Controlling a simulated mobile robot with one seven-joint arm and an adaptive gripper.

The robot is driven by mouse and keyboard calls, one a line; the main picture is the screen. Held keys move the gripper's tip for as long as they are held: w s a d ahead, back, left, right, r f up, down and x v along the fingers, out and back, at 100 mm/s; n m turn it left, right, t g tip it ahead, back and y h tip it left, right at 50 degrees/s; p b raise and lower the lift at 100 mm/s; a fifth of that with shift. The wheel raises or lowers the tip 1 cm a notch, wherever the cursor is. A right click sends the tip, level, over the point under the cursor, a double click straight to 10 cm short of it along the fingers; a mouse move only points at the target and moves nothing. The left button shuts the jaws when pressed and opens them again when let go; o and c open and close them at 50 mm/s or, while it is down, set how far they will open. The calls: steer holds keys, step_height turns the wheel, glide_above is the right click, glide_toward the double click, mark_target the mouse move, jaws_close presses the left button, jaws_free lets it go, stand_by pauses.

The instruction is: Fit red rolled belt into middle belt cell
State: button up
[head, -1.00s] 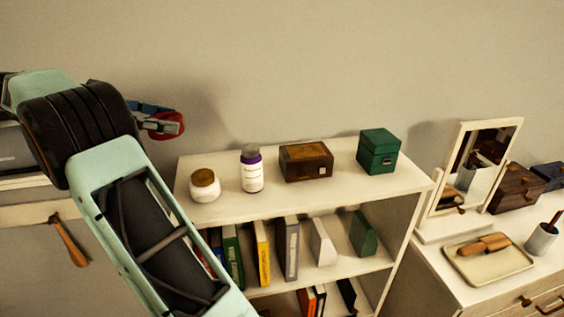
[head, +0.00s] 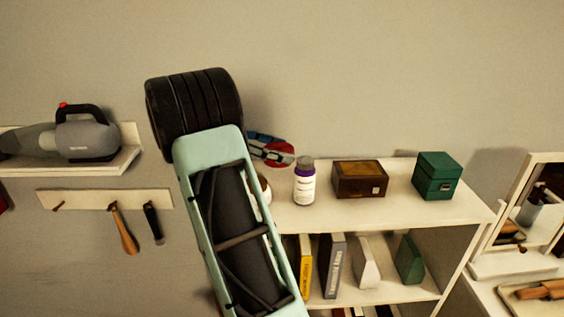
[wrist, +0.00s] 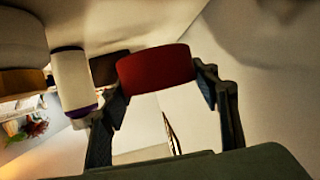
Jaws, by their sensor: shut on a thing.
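The red rolled belt (wrist: 155,68) is held between the two fingers of my gripper (wrist: 162,86) in the wrist view. In the head view my gripper (head: 272,149) is small and partly hidden behind my arm, with a bit of red at its tip. It appears just left of the white bottle above the bookshelf. The belt cells and their holder do not show in either current view.
A purple-capped white bottle (head: 304,184), a brown wooden box (head: 359,179) and a green box (head: 436,176) stand on the white bookshelf (head: 400,213). A jar is mostly hidden by my arm. A handheld vacuum (head: 85,135) rests on a wall shelf at left.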

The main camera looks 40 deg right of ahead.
steer(key=shift+s+d+f, duration=0.15)
steer(key=shift+d+f, duration=0.1)
steer(key=shift+f, duration=1.7)
steer(key=shift+d+f+p, duration=0.1)
steer(key=shift+p, duration=0.2)
steer(key=o, duration=1.3)
